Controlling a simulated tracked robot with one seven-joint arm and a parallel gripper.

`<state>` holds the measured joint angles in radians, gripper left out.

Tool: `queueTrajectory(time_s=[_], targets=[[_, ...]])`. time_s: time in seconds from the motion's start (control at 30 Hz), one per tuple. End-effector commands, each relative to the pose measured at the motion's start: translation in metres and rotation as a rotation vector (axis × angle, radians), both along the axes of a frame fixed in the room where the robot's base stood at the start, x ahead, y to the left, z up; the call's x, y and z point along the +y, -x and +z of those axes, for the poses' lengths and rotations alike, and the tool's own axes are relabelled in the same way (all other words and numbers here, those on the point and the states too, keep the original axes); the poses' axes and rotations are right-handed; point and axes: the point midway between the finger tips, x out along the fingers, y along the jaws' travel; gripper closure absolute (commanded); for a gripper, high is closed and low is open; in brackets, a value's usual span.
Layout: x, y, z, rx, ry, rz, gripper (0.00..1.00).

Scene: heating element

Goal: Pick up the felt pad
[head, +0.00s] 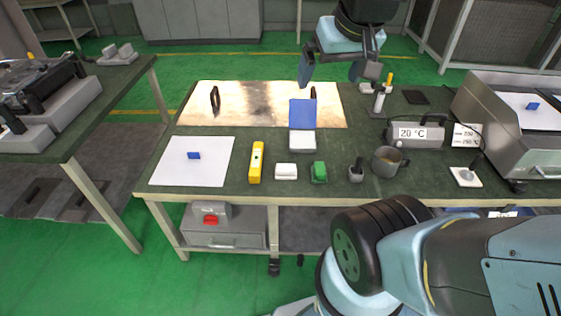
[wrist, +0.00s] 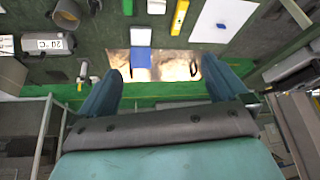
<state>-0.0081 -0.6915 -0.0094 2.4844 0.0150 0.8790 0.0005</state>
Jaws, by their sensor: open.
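No object is plainly marked as the felt pad. A thin dark flat square (head: 415,97) lies at the back right of the green worktable and could be it. A small white block (head: 286,171) and a green-topped block (head: 319,172) lie at the front edge; I cannot tell whether either is felt. My gripper (head: 335,72) is open and empty, raised above the table's back edge, left of the dark square.
A metal plate (head: 260,97) with black handles lies behind an open blue-lidded box (head: 302,142). White paper (head: 170,161), a yellow tool (head: 256,162), a mug (head: 387,160) and a "20 °C" unit (head: 415,134) stand around. A large metal housing (head: 495,130) closes off the right.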

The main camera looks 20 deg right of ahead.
Motion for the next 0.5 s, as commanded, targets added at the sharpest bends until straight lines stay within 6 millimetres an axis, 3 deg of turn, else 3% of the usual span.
queueTrajectory(time_s=[0.5], targets=[[0.006, -0.106, -0.056, 0.147, -0.093, -0.046, 0.00]])
